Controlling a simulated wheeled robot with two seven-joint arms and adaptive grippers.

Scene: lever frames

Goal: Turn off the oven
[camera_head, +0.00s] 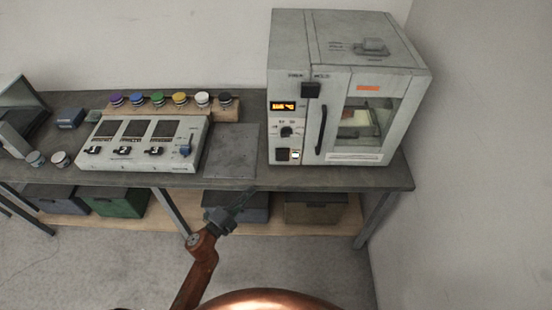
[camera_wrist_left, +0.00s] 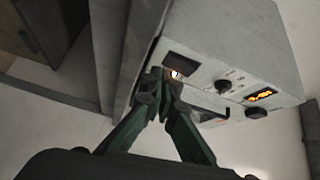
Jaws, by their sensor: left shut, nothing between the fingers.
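The oven (camera_head: 345,100) is a pale grey box at the right of the table, with a windowed door and a dark handle. Its front panel has a lit orange display (camera_head: 283,106), a black knob (camera_head: 286,132) and a small lit switch (camera_head: 295,155) at the bottom. My left gripper (camera_head: 248,194) is shut and empty, low at the table's front edge, left of and below the panel. In the left wrist view its fingertips (camera_wrist_left: 157,80) overlap the panel next to the lit switch (camera_wrist_left: 175,74); I cannot tell whether they touch. The display (camera_wrist_left: 260,95) is lit there too.
A flat grey plate (camera_head: 230,150) lies between. Bins (camera_head: 120,202) sit on the shelf under the table (camera_head: 398,176). A wall is at right.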

